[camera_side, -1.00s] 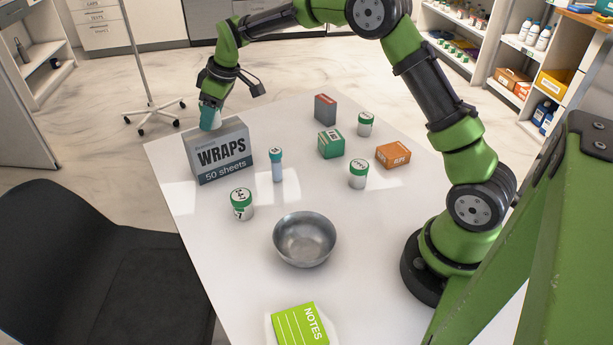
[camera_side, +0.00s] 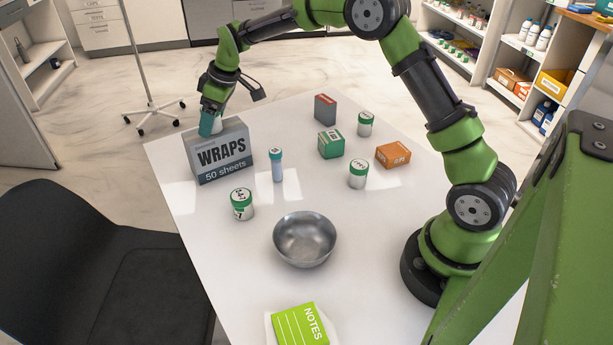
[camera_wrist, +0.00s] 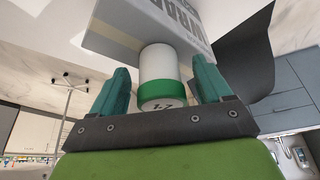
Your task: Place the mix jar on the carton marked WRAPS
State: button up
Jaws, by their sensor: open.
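A white jar with a green lid (camera_wrist: 160,92) stands on the top of the grey carton marked WRAPS (camera_side: 222,157), which also shows in the wrist view (camera_wrist: 122,30). The lid's marking is partly hidden, so I cannot read the jar's name. My gripper (camera_side: 212,124) is over the carton's top. In the wrist view its teal fingers (camera_wrist: 160,72) are open, one on each side of the jar, with a gap on both sides. In the side view the fingers hide most of the jar.
Other green-lidded jars stand at the table's (camera_side: 185,215) front left (camera_side: 241,206), middle (camera_side: 358,175) and back (camera_side: 366,125). A blue-capped tube (camera_side: 277,166) stands right of the carton. Small boxes (camera_side: 331,144) and a steel bowl (camera_side: 305,240) are farther right.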

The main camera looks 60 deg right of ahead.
jog(key=v, duration=1.1)
jog(key=s+a+r+m+t, duration=0.15)
jog(key=s+r+m, duration=0.35)
jog(key=s, duration=0.8)
jog(key=s+a+f+m+t, duration=0.1)
jog(key=s+m, duration=0.1)
jog(key=s, duration=0.7)
jog(key=s+a+f+m, duration=0.1)
jog(key=s+f+m, duration=0.1)
jog(key=s, duration=0.7)
jog(key=shift+f+t, duration=0.35)
